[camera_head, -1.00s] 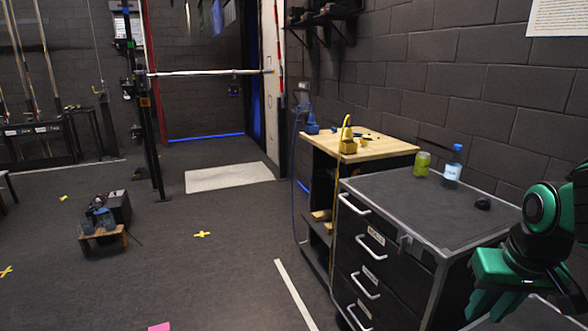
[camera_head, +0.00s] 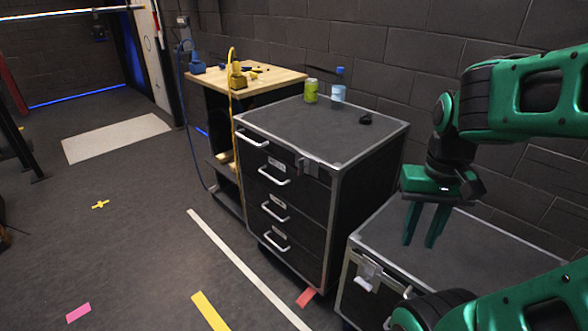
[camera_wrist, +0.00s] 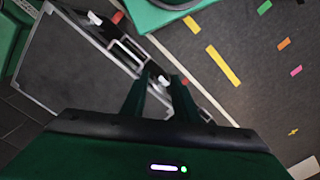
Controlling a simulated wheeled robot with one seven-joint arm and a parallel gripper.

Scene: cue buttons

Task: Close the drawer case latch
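The black drawer case (camera_head: 330,225) stands in the middle of the head view, with silver edges, a grey top and a stack of drawers with white handles. A metal latch (camera_head: 308,165) sits near its top front corner; its exact position is too small to tell. A second, similar case (camera_head: 450,240) stands nearer at right, with a metal latch (camera_head: 368,272) on its front edge. My gripper (camera_head: 424,240) is open and empty, fingers pointing down in front of the second case's top. In the wrist view, the fingers (camera_wrist: 164,76) are apart beside a silver-edged case (camera_wrist: 70,65).
A wooden-topped bench (camera_head: 250,80) with a yellow tool stands behind the drawer case. The floor at left is clear, with tape marks.

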